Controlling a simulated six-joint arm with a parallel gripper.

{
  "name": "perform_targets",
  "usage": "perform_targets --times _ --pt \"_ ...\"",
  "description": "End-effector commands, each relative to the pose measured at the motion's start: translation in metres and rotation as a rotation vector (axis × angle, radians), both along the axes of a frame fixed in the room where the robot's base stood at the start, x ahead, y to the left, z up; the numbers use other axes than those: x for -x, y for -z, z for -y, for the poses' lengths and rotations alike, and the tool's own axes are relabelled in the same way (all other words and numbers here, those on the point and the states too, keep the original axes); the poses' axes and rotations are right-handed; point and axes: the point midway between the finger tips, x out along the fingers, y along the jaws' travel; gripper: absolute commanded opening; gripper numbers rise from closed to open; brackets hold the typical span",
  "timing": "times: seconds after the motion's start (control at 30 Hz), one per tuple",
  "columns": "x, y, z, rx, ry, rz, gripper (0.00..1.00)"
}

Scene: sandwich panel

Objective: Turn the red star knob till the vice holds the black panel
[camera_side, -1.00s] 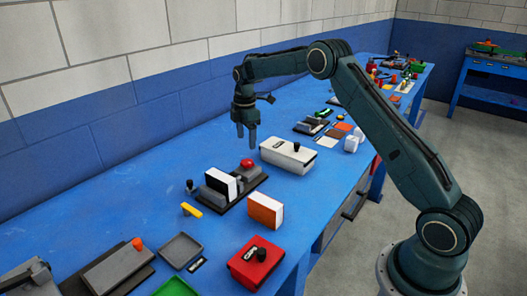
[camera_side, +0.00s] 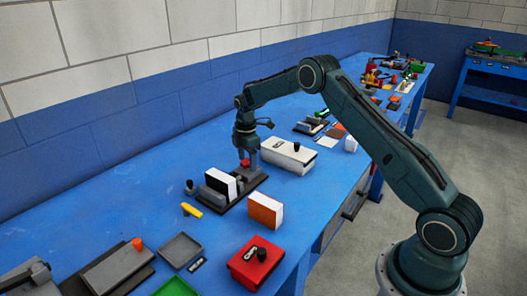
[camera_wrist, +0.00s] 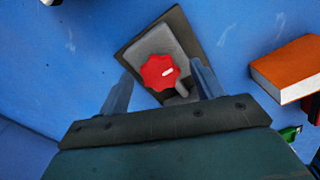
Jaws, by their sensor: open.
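The red star knob (camera_side: 245,162) sits at the far right end of the vice (camera_side: 240,190), which has grey jaws on a dark base. My gripper (camera_side: 246,152) points down over the knob. In the wrist view my gripper (camera_wrist: 161,72) is open, one finger on each side of the knob, with gaps visible.
An orange and white panel (camera_side: 265,210) stands right of the vice. A white box (camera_side: 288,157) with a black knob lies behind it. A yellow piece (camera_side: 192,210), grey tray (camera_side: 180,250) and red box (camera_side: 255,262) lie nearer.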

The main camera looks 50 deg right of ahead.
Motion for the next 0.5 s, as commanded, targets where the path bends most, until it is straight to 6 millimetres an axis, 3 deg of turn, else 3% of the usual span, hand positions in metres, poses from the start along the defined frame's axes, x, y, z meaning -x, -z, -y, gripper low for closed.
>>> perform_targets --times 0.03,0.27,0.5 --pt "0.0 0.0 0.0 0.0 0.0 0.0 0.66" --pt "0.0 -0.0002 0.0 0.0 0.0 0.0 0.22" --pt "0.0 -0.0004 0.0 0.0 0.009 0.0 0.22"
